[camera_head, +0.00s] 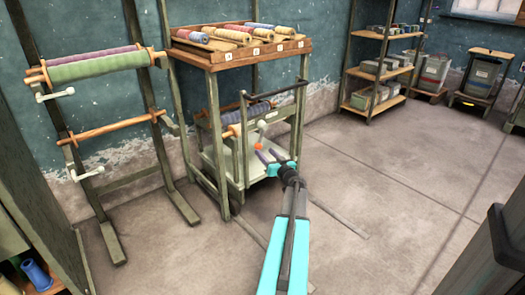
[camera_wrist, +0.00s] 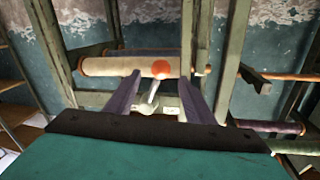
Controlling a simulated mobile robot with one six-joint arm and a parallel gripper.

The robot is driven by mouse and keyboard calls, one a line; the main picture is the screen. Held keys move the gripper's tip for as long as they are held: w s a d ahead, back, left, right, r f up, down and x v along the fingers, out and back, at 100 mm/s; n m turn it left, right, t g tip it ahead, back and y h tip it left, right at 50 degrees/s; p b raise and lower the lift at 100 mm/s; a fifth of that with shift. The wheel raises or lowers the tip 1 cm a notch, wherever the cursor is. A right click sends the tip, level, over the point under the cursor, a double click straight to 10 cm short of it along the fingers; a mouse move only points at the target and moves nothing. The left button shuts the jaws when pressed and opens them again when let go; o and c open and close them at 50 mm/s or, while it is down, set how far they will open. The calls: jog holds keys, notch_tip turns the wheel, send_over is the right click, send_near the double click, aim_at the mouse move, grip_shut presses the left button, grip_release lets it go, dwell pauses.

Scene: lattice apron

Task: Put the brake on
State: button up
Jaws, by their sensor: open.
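A pale lever (camera_wrist: 148,104) with a round orange knob (camera_wrist: 161,69) stands between my open fingers in the wrist view, in front of a cream roller (camera_wrist: 110,66). I cannot tell whether the fingers touch it. In the head view the orange knob (camera_head: 258,147) shows just beyond the fingertips, below a whitish handle (camera_head: 262,127) at the end of the roller. My gripper (camera_head: 268,156) is open and empty, at the front of the wooden stand; its two purple fingers also show in the wrist view (camera_wrist: 160,95). The lever's base is partly hidden.
The wooden stand (camera_head: 212,63) has posts close around my gripper and a top tray of coloured rolls (camera_head: 225,35). A rack with a green roll (camera_head: 95,66) and cranks stands left. Shelves (camera_head: 375,75) with boxes stand at the back. The floor (camera_head: 390,170) to the right is clear.

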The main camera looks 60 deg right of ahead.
aim_at(261, 148)
jog(key=shift+b+x, duration=0.85)
jog(key=shift+x, duration=1.85)
jog(key=shift+c, duration=0.3)
